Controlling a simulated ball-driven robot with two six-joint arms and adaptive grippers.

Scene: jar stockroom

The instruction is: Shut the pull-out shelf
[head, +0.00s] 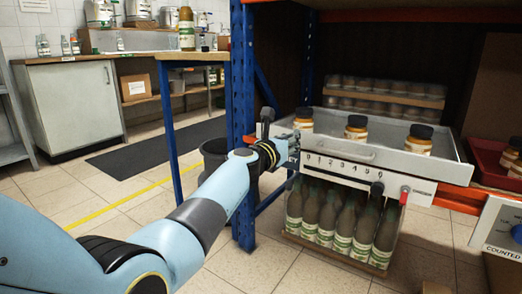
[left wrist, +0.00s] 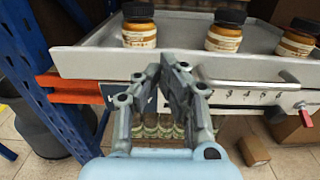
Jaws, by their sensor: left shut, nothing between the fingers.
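The pull-out shelf (head: 400,161) is a grey metal tray standing out from the front of the rack, with a bar handle (head: 345,154) on its front wall. Several amber jars with black lids, such as this jar (head: 356,127), stand upright in it. In the left wrist view the shelf's front wall (left wrist: 100,62) and handle (left wrist: 255,85) lie just beyond the fingers. My left gripper (head: 291,148) is shut and empty at the left end of the shelf front, left of the handle. Whether its tips (left wrist: 168,66) touch the front wall, I cannot tell. My right gripper is out of view.
A numbered strip (head: 340,167) with a black knob (head: 377,188) and a red lever (head: 404,195) runs below the shelf front. Bottles (head: 345,222) stand in a crate underneath. A blue post (head: 243,110) rises left of the shelf. A red tray (head: 485,160) sits right.

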